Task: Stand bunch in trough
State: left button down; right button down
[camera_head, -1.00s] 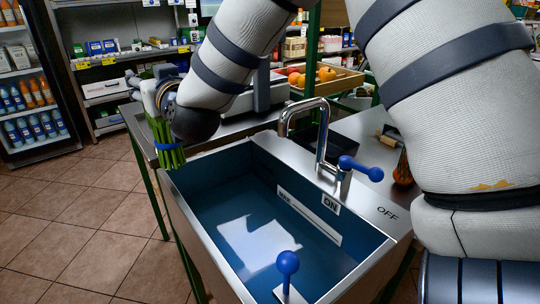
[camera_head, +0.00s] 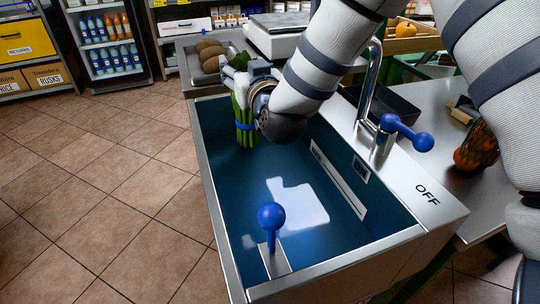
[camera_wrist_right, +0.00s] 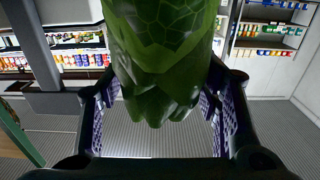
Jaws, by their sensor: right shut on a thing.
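The bunch (camera_head: 243,128) is a bundle of green stalks with a blue band. It is upright in the head view, at the far left end of the blue-lined trough (camera_head: 222,232). Its lower end shows against the blue inside; I cannot tell whether it touches the floor. My right gripper (camera_head: 247,82) is shut on the bunch from the right side, near its upper part. In the right wrist view the green bunch (camera_wrist_right: 160,50) fills the space between the purple-padded fingers (camera_wrist_right: 160,108). My left gripper is not in view.
A chrome tap (camera_head: 372,85) and a blue-knobbed lever (camera_head: 405,133) stand on the right rim. Another blue knob (camera_head: 271,215) rises at the near end. A scale (camera_head: 285,35) and a tray of brown produce (camera_head: 210,55) are behind. Most of the trough is empty.

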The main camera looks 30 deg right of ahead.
notch_tip(320, 180, down, 9)
jog(key=shift+w+r+b, duration=0.1)
jog(key=shift+r+b, duration=0.1)
jog(key=shift+b, duration=0.5)
jog(key=shift+a, duration=0.1)
jog(key=shift+f, duration=0.15)
jog(key=c, duration=0.6)
grip_release()
jog(key=shift+o, duration=0.2)
jog(key=v, duration=1.2)
jog(key=shift+p, duration=0.3)
